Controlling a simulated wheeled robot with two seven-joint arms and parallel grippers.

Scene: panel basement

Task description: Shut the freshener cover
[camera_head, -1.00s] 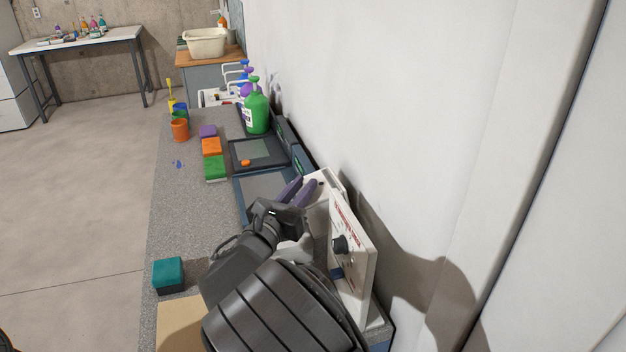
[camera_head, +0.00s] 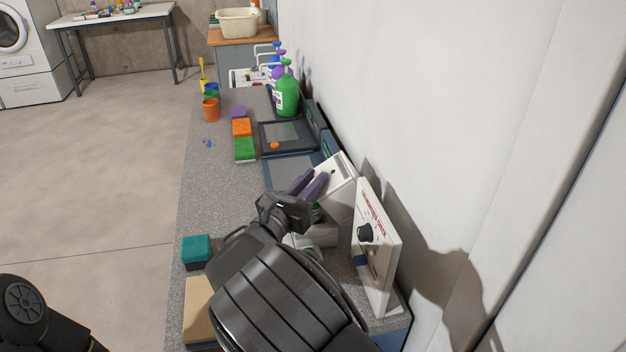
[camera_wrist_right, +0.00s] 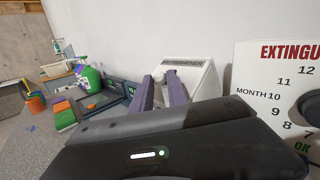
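The white freshener stands on the grey counter by the wall. Its cover (camera_head: 338,188) is raised and tilted over the pale lower body (camera_head: 318,236), which my right arm partly hides. In the right wrist view the cover (camera_wrist_right: 195,72) shows dark lettering along its top edge. My right gripper (camera_head: 310,182), with purple fingers, is just left of the cover; the fingers are apart with nothing seen between them. In the right wrist view the fingers (camera_wrist_right: 160,92) overlap the cover; I cannot tell whether they touch it. Only a dark part of my left arm shows at bottom left; its gripper is not in view.
A white upright sign panel with a black knob (camera_head: 378,250) stands close right of my right arm. Beyond are dark-blue trays (camera_head: 262,140), sponges (camera_head: 244,150), a green bottle (camera_head: 288,98) and cups (camera_head: 211,110). A teal sponge (camera_head: 196,250) lies left. The wall bounds the right.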

